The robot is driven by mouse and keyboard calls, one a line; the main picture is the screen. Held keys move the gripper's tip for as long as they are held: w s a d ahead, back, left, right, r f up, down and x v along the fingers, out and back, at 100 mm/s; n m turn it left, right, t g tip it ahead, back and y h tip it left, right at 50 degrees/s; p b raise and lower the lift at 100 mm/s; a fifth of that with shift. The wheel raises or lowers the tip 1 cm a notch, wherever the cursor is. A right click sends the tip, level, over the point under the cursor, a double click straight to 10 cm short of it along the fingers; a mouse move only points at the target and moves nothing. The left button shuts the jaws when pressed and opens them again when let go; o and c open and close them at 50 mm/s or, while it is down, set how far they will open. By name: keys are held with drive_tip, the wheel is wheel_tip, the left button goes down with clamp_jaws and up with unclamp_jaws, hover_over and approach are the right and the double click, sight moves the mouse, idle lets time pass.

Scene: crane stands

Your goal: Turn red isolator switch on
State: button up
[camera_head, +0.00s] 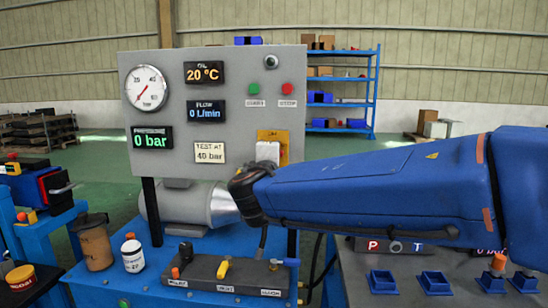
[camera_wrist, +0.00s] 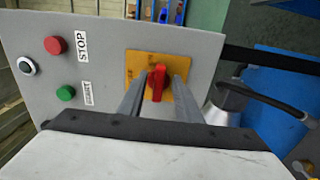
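The red isolator switch (camera_wrist: 157,82) is a red handle on a yellow plate (camera_wrist: 134,62), seen in the wrist view. Its handle stands nearly upright in that picture. In the head view the yellow plate (camera_head: 273,134) shows at the panel's lower right, and the red handle is hidden behind my gripper (camera_head: 267,152). In the wrist view my gripper (camera_wrist: 157,92) is open, with one grey finger on each side of the red handle. I cannot tell whether the fingers touch it.
The grey panel (camera_head: 200,120) carries a gauge (camera_head: 146,87), displays, a green button (camera_head: 253,89) and a red button (camera_head: 287,88). Below stand a motor (camera_head: 180,205), a bottle (camera_head: 132,253), a brown can (camera_head: 94,242) and a valve block (camera_head: 220,275). Blue sockets (camera_head: 435,283) sit at right.

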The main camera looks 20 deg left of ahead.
drive_tip(key=v, duration=1.7)
drive_tip(key=shift+s, duration=0.2)
drive_tip(key=shift+s+d, duration=0.1)
drive_tip(key=shift+d, duration=0.05)
